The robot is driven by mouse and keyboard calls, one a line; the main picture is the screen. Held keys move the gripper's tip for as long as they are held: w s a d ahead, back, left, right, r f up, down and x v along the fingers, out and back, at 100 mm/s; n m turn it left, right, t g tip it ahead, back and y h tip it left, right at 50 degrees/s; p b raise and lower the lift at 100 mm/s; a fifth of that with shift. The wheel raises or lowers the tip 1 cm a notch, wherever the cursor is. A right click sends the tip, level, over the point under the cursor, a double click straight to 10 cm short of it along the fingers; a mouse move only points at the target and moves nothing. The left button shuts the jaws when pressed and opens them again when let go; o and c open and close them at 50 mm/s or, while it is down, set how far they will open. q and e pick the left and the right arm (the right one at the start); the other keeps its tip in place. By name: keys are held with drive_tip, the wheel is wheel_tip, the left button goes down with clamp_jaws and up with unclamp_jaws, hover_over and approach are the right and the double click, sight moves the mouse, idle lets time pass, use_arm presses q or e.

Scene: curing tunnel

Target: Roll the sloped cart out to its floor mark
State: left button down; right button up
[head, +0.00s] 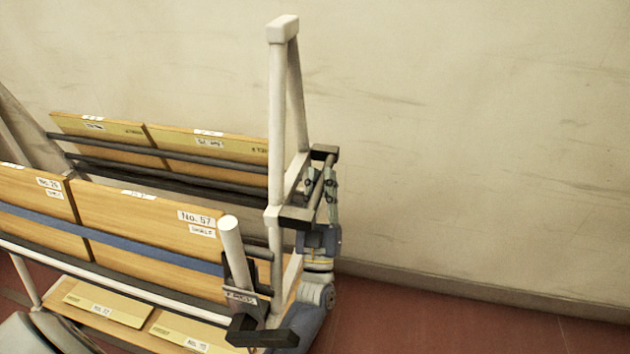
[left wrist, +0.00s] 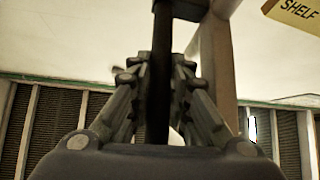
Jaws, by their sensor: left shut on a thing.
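The sloped cart (head: 278,120) fills the left half of the head view, with a white A-shaped end frame and tilted shelves of wooden boards. A dark handle (head: 300,217) with black end blocks sticks out from the right side of this frame. My left gripper (head: 320,187) is at the handle, its forearm coming up from below beside the cart's end. In the left wrist view its two fingers (left wrist: 160,100) are closed from both sides on the upright dark handle bar (left wrist: 161,50). My right gripper is not in view.
A scuffed cream wall (head: 470,130) runs behind the cart. Red floor (head: 450,325) lies clear to the right along the skirting. A labelled board, No. 57 (head: 150,225), leans on the near shelf. A second black bracket (head: 262,335) sticks out at the near end post.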

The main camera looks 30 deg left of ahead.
use_arm(q)
drive_tip(key=shift+w+d, duration=0.1)
drive_tip(key=shift+d, duration=0.4)
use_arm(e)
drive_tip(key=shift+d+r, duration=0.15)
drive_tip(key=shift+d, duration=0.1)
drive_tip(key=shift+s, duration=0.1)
use_arm(q)
drive_tip(key=c, duration=1.6)
unclamp_jaws()
drive_tip(key=shift+d+f, duration=0.1)
drive_tip(key=shift+o, duration=0.6)
drive_tip(key=shift+w+d, duration=0.1)
drive_tip(key=v, duration=1.2)
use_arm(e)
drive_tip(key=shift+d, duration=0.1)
